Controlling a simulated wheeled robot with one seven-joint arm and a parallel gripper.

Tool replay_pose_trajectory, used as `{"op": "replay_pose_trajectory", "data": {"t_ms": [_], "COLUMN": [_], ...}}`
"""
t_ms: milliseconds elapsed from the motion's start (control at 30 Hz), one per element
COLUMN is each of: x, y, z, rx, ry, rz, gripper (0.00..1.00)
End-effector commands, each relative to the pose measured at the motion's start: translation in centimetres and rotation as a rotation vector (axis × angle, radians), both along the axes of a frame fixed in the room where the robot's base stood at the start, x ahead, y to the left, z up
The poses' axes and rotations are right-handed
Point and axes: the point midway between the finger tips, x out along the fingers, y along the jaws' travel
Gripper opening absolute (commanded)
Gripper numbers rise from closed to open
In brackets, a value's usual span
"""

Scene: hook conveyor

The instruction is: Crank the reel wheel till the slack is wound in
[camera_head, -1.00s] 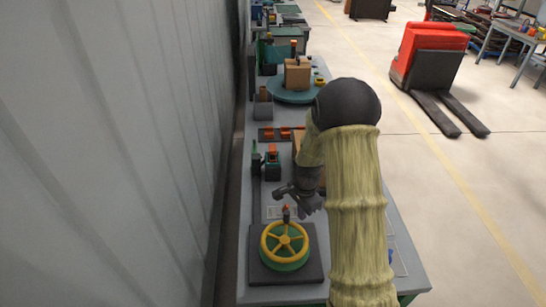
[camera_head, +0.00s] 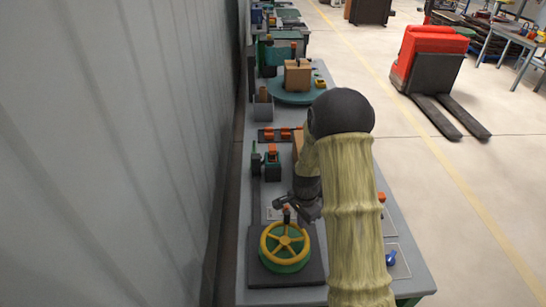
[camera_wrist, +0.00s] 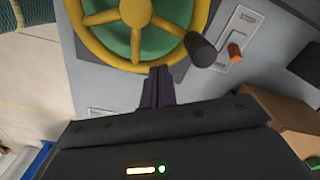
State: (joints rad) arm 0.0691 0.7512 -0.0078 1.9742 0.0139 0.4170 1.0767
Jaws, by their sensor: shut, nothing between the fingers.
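The reel wheel (camera_head: 285,241) is yellow with several spokes over a green drum, mounted on a dark square base (camera_head: 262,277) at the near end of the bench. In the wrist view its yellow rim (camera_wrist: 118,55) and green drum (camera_wrist: 115,38) fill the upper left. A dark crank knob (camera_wrist: 201,50) stands out from the rim; in the head view it is at the wheel's far side. My gripper (camera_wrist: 160,72) is shut and empty, its tips close to the rim and left of the knob, apart from it. No slack line can be made out.
An orange lever (camera_wrist: 235,52) on a pale plate is beside the wheel base. A cardboard box (camera_wrist: 275,120) lies to the right in the wrist view. A green-and-orange device (camera_head: 272,165) stands farther along the bench. The grey wall (camera_head: 120,150) runs close on the left.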

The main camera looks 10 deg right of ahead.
Motion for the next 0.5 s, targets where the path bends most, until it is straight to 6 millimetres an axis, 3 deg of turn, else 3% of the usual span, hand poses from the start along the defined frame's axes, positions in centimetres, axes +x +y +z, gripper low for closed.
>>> {"op": "replay_pose_trajectory", "data": {"t_ms": [300, 500], "x": [0.1, 1.3], "y": [0.1, 1.4], "z": [0.0, 0.1], "rx": [-0.001, -0.001], "ry": [-0.001, -0.003], "rz": [0.001, 0.004], "gripper": [0.0, 0.0]}}
